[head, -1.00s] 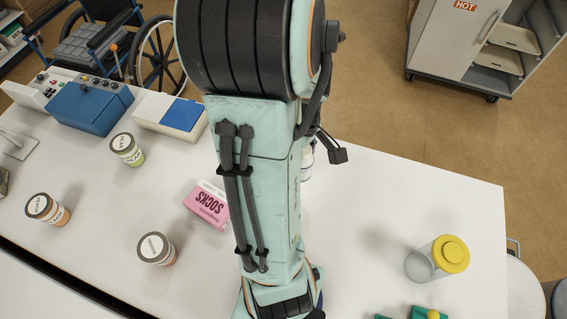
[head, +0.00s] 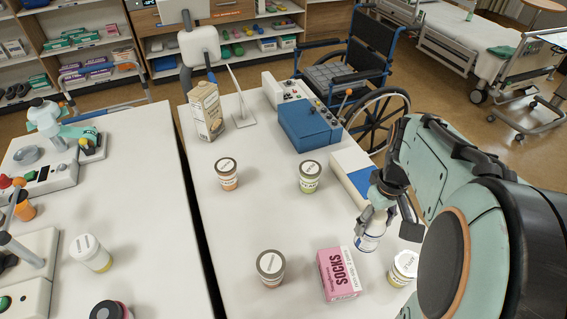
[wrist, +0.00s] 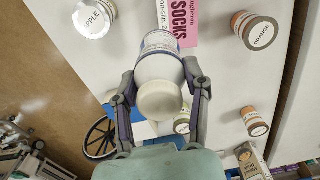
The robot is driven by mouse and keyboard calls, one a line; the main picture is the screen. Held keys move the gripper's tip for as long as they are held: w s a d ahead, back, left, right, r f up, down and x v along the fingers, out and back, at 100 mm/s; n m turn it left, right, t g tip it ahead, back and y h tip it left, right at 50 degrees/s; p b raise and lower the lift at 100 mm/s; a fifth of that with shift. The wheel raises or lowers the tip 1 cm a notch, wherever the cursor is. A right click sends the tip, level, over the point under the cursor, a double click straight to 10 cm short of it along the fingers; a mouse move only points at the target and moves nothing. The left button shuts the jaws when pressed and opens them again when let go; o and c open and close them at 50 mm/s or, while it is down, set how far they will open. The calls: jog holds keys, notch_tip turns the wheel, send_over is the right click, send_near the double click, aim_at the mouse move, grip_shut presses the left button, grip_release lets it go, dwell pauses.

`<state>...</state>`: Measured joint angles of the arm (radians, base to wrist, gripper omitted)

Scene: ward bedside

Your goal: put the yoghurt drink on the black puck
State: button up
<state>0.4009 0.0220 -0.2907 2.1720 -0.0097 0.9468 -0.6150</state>
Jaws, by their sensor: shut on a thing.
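A white bottle with a blue-marked label (head: 369,239) stands upright near the right edge of the white table; it appears to be the yoghurt drink, though I cannot read its label. My gripper (head: 374,214) is shut around its upper part from above. In the wrist view the bottle's white cap (wrist: 160,100) lies between the two fingers (wrist: 160,95) of my gripper. I cannot tell whether the bottle's base touches the table. I cannot make out the black puck in either view.
A pink socks box (head: 337,274) and a white-lidded apple jar (head: 403,268) are close to the bottle. Several jars, including one dark-lidded jar (head: 271,268), stand on the table. A blue box (head: 308,127) and a carton (head: 206,111) stand farther back. A gap separates the left table (head: 150,190).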

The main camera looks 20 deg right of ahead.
jog(key=w+a+r+n, duration=0.3)
jog(key=w+a+n, duration=0.1)
jog(key=a, duration=0.6)
jog(key=w+a+r+n, duration=0.2)
jog(key=w+a+n, duration=0.2)
jog(key=a, duration=0.6)
jog(key=s+a+r+n, duration=0.1)
jog(key=s+a+n, duration=0.35)
jog(key=a, duration=0.55)
jog(key=s+a+r+n, duration=0.2)
jog(key=s+a+n, duration=0.25)
jog(key=a, duration=0.65)
send_over(103, 314)
jog(key=shift+f, duration=6.65)
jog(key=shift+f, duration=0.15)
